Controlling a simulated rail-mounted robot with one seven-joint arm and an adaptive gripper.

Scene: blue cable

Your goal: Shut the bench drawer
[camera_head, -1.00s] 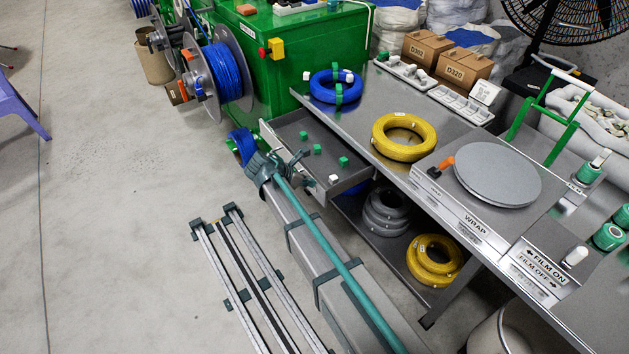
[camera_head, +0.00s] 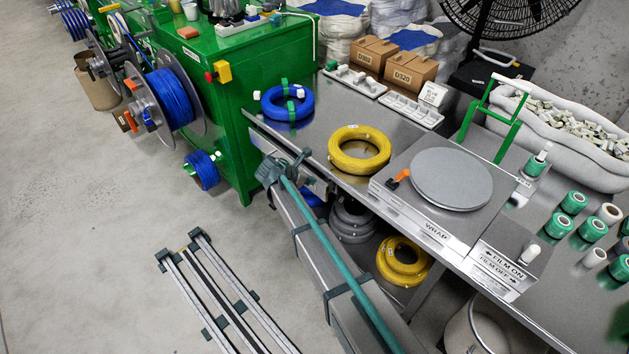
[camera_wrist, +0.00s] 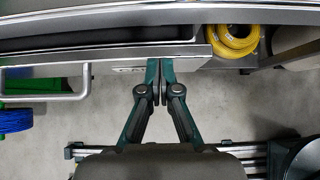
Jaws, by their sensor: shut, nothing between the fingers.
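The bench drawer's grey front (camera_head: 262,142) shows just under the bench edge in the head view, partly hidden by my gripper. Its inside no longer shows there. In the wrist view the drawer front (camera_wrist: 105,60) runs across the top, with a bar handle (camera_wrist: 45,97) at left and a narrow dark strip behind its top edge. My gripper (camera_wrist: 161,62) is shut and empty, its fingertips at the drawer front right of the handle, over a partly hidden label; contact looks likely. My gripper (camera_head: 300,158) also shows in the head view.
The bench top (camera_head: 315,135) carries a blue coil (camera_head: 287,103), a yellow coil (camera_head: 359,149) and a round grey turntable (camera_head: 451,178). Grey and yellow coils (camera_head: 403,261) lie on the lower shelf. A green machine (camera_head: 270,70) stands left.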

